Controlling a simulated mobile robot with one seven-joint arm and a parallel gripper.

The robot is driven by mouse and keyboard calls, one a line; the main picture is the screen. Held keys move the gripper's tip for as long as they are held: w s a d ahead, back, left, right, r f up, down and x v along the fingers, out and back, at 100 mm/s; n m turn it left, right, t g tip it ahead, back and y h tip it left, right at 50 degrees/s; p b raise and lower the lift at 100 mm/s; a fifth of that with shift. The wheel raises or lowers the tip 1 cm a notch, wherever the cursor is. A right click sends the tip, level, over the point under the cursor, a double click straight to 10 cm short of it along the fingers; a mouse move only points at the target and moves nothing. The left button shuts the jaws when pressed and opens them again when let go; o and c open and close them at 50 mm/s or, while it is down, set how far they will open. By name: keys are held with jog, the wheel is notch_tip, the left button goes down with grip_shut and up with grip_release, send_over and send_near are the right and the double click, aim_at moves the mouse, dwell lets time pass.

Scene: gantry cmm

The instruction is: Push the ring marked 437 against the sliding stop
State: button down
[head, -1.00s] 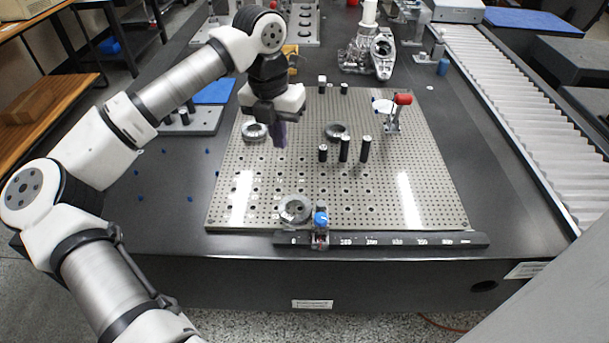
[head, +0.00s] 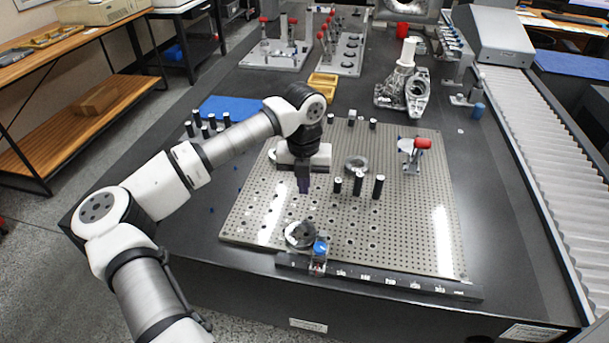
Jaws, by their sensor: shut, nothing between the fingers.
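Three metal rings are on the perforated plate (head: 400,225). One ring (head: 300,234) lies at the plate's front edge, close beside the sliding stop (head: 319,252) with its blue knob; I cannot tell if they touch. A second ring (head: 357,164) lies behind the black pins. A third ring (head: 272,155) is at the left, partly hidden by my gripper. No number on any ring is legible, so I cannot tell which is 437. My gripper (head: 303,188) is shut and empty, pointing down above the plate, behind the front ring.
Three black pins (head: 358,184) stand right of my gripper. A red-knobbed clamp (head: 417,152) stands at the plate's right. The scale rail (head: 400,282) runs along the front edge. The plate's front right is clear.

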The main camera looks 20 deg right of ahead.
aim_at(302, 221)
notch_tip(302, 221, down, 5)
jog(key=shift+s+f+p, duration=0.1)
jog(key=shift+s+p, duration=0.05)
jog(key=shift+p, duration=0.25)
jog(key=shift+s+a+p, duration=0.2)
jog(key=shift+s+a, duration=0.1)
jog(key=shift+s, duration=0.25)
jog(key=shift+s+a+p, duration=0.15)
jog(key=shift+s+a, duration=0.15)
jog(key=shift+s, duration=0.2)
jog(key=shift+s+a, duration=0.3)
jog(key=shift+s, duration=0.3)
jog(key=shift+s+a+f+b, duration=0.15)
jog(key=shift+s+a+b, duration=0.1)
jog(key=shift+s+b, duration=0.3)
jog(key=shift+s+a, duration=0.15)
jog(key=shift+s, duration=0.15)
jog(key=shift+b, duration=0.3)
